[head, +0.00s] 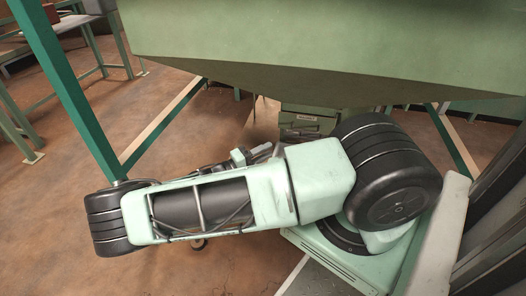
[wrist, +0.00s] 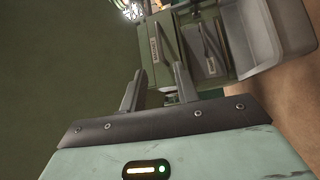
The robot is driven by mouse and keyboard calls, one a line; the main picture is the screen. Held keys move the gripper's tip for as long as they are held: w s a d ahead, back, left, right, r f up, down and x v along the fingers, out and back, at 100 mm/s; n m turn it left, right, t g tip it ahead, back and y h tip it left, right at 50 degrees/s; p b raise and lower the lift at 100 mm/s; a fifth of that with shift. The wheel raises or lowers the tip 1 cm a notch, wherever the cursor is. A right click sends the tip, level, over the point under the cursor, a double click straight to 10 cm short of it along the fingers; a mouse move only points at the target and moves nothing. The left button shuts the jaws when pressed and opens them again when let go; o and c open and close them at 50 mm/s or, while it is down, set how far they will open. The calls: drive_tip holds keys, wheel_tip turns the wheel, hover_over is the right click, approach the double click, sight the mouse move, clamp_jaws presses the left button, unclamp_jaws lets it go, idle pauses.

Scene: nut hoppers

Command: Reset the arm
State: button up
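My arm stretches across the middle of the head view, folded low under the big green hopper (head: 330,45). My gripper (wrist: 158,72) shows in the wrist view with its two fingers apart and nothing between them. In the head view only a small part of it shows behind my forearm. Beyond the fingers in the wrist view is a green dispenser box (wrist: 190,50) with a small label. I cannot tell whether the fingers touch it.
A grey tray (wrist: 283,35) juts from the box. In the head view, a green outlet box (head: 308,117) hangs under the hopper. A green post (head: 72,85) stands at left, close to my elbow. Brown floor (head: 75,195) is open at the left.

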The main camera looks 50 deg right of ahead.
drive_tip(key=shift+a, duration=0.2)
idle(0.5)
drive_tip(key=s+a+n+y, duration=0.1)
drive_tip(key=s+a+y, duration=0.3)
drive_tip(key=a, duration=0.5)
drive_tip(key=s+a+n+y, duration=0.2)
drive_tip(key=a+y, duration=0.4)
drive_tip(key=a, duration=0.3)
drive_tip(key=s+a+r+n+t+y, duration=0.2)
drive_tip(key=s+a+r+n+y, duration=0.15)
drive_tip(key=a+r, duration=0.45)
drive_tip(key=s+a+r+n+t+y, duration=0.1)
drive_tip(key=s+a+r+n+y, duration=0.1)
drive_tip(key=a+r+y, duration=0.4)
drive_tip(key=s+a+r+n+t, duration=0.35)
drive_tip(key=s+r, duration=0.25)
drive_tip(key=r, duration=0.3)
wheel_tip(320, 180, up, 36)
drive_tip(key=p, duration=3.6)
drive_tip(key=shift+w+n, duration=0.25)
drive_tip(key=shift+n, duration=0.05)
drive_tip(key=shift+d+g+h, duration=0.1)
drive_tip(key=shift+g+h, duration=0.15)
